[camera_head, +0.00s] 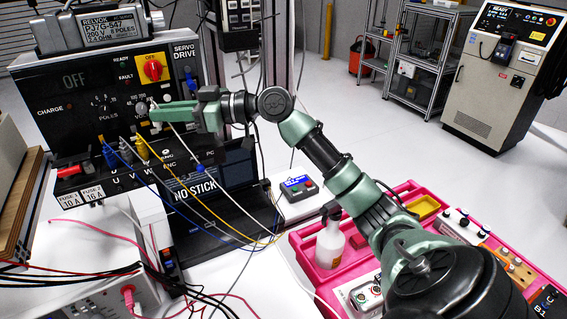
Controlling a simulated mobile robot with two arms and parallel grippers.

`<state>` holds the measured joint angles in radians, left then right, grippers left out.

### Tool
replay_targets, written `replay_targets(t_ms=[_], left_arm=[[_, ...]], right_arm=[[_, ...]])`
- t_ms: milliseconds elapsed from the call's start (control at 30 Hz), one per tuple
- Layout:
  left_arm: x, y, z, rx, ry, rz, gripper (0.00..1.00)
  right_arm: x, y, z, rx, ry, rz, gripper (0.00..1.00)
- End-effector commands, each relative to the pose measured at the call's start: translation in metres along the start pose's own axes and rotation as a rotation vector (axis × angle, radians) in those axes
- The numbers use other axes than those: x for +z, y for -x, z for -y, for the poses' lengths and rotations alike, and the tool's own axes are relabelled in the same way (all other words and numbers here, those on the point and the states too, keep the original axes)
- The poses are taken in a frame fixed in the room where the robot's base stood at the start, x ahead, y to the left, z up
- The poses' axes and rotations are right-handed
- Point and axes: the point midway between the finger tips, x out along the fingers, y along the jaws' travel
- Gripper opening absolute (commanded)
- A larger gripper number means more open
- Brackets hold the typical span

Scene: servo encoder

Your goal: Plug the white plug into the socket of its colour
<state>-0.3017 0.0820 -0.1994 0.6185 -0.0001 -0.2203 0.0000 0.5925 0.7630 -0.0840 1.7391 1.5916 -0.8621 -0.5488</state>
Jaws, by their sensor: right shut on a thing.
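My right gripper (158,112) reaches in from the right and is shut in front of the servo drive's front panel (70,130). The white plug (154,104) appears to be in its jaws, small and largely hidden by the fingers. A white cable (181,138) hangs from there down to the right. Below the gripper, a blue plug (108,155) and a yellow plug (142,148) stand at the terminal row marked U, V, W. The gripper is above this row. I cannot make out the white socket. My left gripper is not in view.
Blue and yellow cables run down right across a dark laptop-like unit (225,195). A red switch (152,68) is above the gripper. A pink tray (405,205) with a white bottle (329,245) stands at right. Red and black cables lie at lower left.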

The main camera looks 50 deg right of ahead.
Motion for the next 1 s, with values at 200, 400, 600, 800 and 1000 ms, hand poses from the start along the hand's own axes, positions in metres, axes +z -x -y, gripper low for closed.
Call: replay_targets(t_ms=[200, 400, 600, 800, 1000], left_arm=[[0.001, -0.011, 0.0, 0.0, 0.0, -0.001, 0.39], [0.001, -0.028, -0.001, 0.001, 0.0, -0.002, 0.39], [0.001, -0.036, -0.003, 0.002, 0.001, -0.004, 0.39], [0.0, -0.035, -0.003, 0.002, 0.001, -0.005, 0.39], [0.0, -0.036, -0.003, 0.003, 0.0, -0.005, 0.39]], right_arm=[[0.018, -0.001, 0.0, 0.0, -0.003, 0.002, 0.0], [0.037, -0.003, 0.0, -0.001, -0.002, 0.001, 0.0], [0.044, -0.003, 0.001, -0.001, -0.001, 0.0, 0.0], [0.044, -0.003, 0.001, -0.001, -0.001, 0.001, 0.0], [0.045, -0.003, 0.001, -0.001, -0.002, 0.001, 0.0]])
